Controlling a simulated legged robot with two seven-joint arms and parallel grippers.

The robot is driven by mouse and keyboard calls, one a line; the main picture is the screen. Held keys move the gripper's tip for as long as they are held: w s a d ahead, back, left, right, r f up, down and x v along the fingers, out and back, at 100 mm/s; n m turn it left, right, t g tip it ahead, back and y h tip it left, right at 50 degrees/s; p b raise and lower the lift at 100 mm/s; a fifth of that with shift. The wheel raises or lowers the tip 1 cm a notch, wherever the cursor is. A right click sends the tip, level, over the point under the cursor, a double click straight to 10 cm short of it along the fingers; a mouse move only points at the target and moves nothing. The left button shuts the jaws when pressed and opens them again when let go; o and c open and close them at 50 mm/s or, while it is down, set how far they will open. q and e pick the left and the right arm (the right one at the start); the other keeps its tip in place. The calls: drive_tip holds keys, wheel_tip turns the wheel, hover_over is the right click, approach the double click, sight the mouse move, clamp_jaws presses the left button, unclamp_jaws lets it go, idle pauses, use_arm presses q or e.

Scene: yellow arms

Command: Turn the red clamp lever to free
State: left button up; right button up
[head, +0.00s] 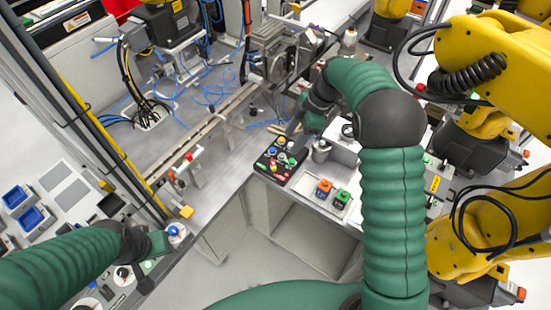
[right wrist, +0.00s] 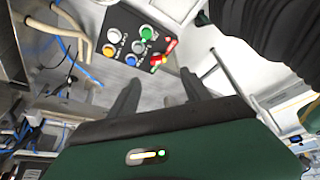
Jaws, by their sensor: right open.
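A black control box (head: 281,160) with several coloured buttons sits on the bench near the middle of the head view. In the right wrist view the box (right wrist: 128,30) shows at the top. A red lever (right wrist: 170,46) sits at its right corner, beside green, blue, grey, white and orange controls. My right gripper (right wrist: 158,92) is open and empty, its two dark fingers pointing toward the box, apart from the lever. In the head view it is partly hidden behind its wrist, just above the box. My left gripper (head: 155,262) is over the left panel; its fingers are unclear.
Yellow robot arms (head: 480,60) crowd the right side. A rail (head: 215,120) and blue cables cross the bench at left. A grey panel (head: 60,190) stands at far left.

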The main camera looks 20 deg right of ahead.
drive_tip(key=p, duration=0.1)
hover_over(273, 163)
drive_tip(key=d, duration=0.3)
wheel_tip(273, 163, down, 7)
drive_tip(key=shift+s+f, duration=0.1)
drive_tip(key=x, duration=0.2)
drive_tip(key=a+p+x, duration=0.1)
drive_tip(key=x, duration=0.1)
drive_tip(key=shift+s, duration=0.15)
drive_tip(key=shift+a+f, duration=0.15)
drive_tip(key=shift+f, duration=0.15)
drive_tip(key=shift+d+f, duration=0.3)
drive_tip(key=shift+d, duration=0.25)
drive_tip(key=shift+c, duration=0.8)
use_arm(q)
drive_tip(key=shift+w+a+r, duration=0.1)
drive_tip(key=shift+w+r, duration=0.1)
drive_tip(key=shift+r, duration=0.25)
drive_tip(key=shift+w+a+r, duration=0.1)
drive_tip(key=shift+w+r, duration=0.1)
drive_tip(key=shift+r, duration=0.2)
use_arm(e)
drive_tip(key=shift+a+r, duration=0.1)
drive_tip(key=shift+a, duration=0.2)
clamp_jaws()
